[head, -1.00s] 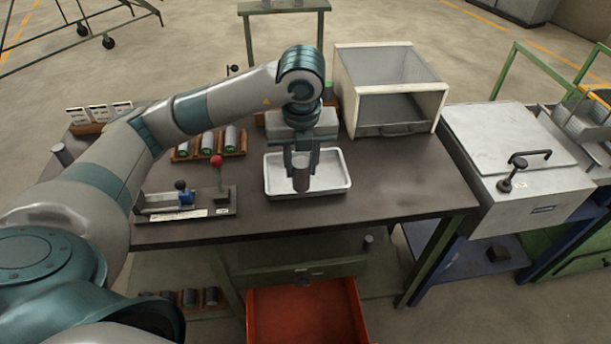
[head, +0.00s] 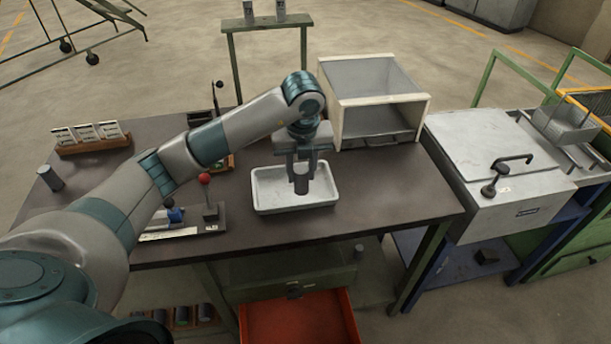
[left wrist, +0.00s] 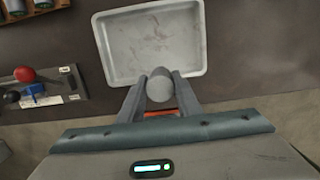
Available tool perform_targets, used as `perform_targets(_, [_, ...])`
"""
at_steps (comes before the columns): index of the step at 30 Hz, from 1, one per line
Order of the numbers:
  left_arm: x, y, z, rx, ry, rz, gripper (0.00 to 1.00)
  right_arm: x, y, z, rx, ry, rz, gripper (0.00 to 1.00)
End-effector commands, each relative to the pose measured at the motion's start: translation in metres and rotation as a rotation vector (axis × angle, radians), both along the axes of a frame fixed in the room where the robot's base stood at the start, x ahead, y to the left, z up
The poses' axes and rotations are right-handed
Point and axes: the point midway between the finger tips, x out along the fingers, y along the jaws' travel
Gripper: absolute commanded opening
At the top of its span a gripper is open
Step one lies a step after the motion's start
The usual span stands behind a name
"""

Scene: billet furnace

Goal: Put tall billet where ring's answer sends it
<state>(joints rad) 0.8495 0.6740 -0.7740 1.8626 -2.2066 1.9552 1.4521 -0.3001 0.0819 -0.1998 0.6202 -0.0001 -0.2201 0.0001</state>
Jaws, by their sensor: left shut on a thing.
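My left gripper (head: 301,178) is shut on a grey cylindrical billet (head: 301,184), held upright over the white tray (head: 264,207) on the dark table. In the left wrist view the billet (left wrist: 160,87) shows end-on between the two fingers, over the near edge of the tray (left wrist: 190,70). Whether the billet touches the tray is unclear. Another grey billet (head: 50,178) stands at the table's left end. I cannot see a ring that I can name for sure. My right gripper is not in view.
A fixture with a red-knobbed lever (head: 205,179) and a blue part (head: 175,214) stands left of the tray. A glass-sided box (head: 430,104) stands behind right. A lidded metal chest (head: 500,150) is at the right. Cards (head: 92,133) stand back left. An open red drawer (head: 300,318) is below.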

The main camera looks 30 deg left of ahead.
Motion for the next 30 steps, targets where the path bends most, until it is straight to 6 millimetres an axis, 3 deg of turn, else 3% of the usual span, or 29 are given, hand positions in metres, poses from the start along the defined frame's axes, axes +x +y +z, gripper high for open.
perform_targets(3, [0.018, 0.003, -0.006, -0.001, -0.002, 0.003, 0.0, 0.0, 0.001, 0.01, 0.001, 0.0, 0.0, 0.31])
perform_targets(9, [0.034, 0.005, -0.017, 0.0, -0.002, 0.001, 0.0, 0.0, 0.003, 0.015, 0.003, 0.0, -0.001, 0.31])
perform_targets(23, [0.037, 0.005, -0.021, 0.0, -0.004, 0.0, 0.0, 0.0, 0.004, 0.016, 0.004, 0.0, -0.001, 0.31])
perform_targets(30, [0.036, 0.005, -0.042, 0.001, 0.001, 0.0, 0.0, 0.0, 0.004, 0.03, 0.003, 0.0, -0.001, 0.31])
